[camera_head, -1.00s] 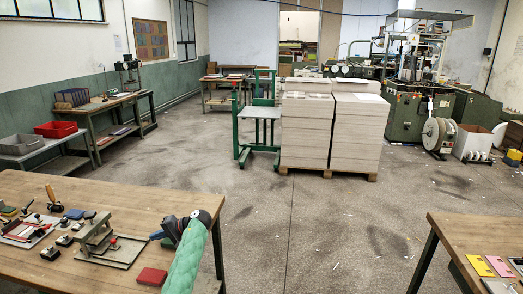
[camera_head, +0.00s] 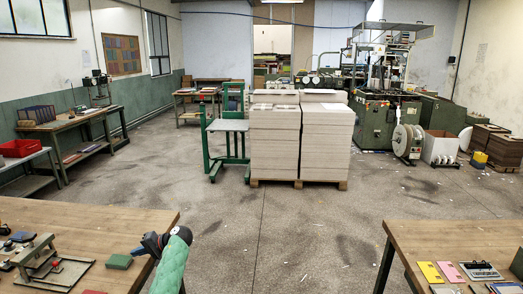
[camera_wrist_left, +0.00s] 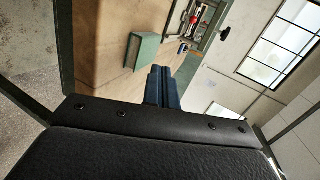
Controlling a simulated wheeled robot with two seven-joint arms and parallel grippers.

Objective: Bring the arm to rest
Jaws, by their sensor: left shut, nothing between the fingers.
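My left gripper (camera_head: 140,249) reaches in over the right end of the near-left table (camera_head: 95,222), at the end of my green-sleeved arm. In the left wrist view its two blue fingers (camera_wrist_left: 161,84) are together, with nothing seen between them. A green block (camera_head: 119,261) lies on the table just left of the fingers in the head view. It also shows beyond the fingers in the left wrist view (camera_wrist_left: 143,50), apart from them. My right gripper is not in view.
A grey metal fixture (camera_head: 37,261) stands on the near-left table. Another table (camera_head: 450,240) at the right carries coloured cards (camera_head: 430,272). Paper stacks (camera_head: 287,143) on a pallet and a green trolley (camera_head: 226,125) stand ahead. The floor between the tables is open.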

